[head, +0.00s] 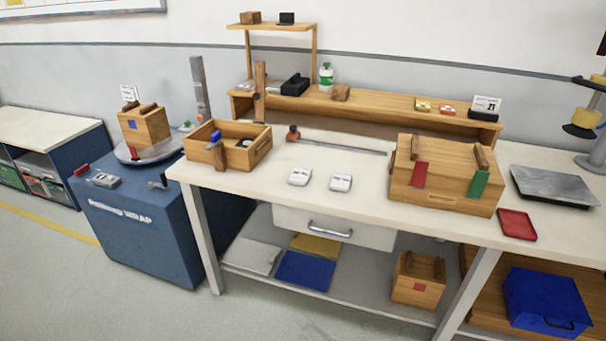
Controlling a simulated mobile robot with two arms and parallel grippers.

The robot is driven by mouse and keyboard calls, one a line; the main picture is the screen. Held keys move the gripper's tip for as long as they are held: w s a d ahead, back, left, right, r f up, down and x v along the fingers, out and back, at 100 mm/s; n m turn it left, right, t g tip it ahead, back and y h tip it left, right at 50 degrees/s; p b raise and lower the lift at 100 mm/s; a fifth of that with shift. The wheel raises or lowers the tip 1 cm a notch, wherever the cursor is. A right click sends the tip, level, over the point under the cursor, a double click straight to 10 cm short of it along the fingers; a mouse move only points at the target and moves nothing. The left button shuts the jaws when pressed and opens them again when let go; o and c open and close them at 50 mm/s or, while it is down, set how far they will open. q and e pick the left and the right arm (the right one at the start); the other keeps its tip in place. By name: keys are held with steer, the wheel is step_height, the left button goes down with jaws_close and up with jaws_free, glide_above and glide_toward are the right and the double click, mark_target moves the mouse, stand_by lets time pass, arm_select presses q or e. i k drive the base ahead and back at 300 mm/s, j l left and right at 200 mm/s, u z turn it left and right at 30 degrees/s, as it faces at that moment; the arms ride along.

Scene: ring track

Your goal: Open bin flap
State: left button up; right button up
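Nothing in view is plainly marked as the bin flap, so I cannot tell which part it is. A blue box with a dark handle (547,298) sits on the lower shelf at right, and it looks shut. A large wooden box (440,195) with a red and a green tag stands shut on the workbench. An open-topped wooden box (235,160) stands at the bench's left end. Neither of my grippers shows in the head view.
The white workbench (375,212) has a drawer (330,226) under it. A blue wrap machine (145,235) stands at its left, beside a low cabinet (50,128). A smaller wooden box (418,283) sits on the lower shelf. The floor (90,300) at front left is clear.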

mark_target(544, 294)
steer(key=z, duration=1.9)
steer(key=u, duration=0.45)
steer(key=i+l, duration=0.05)
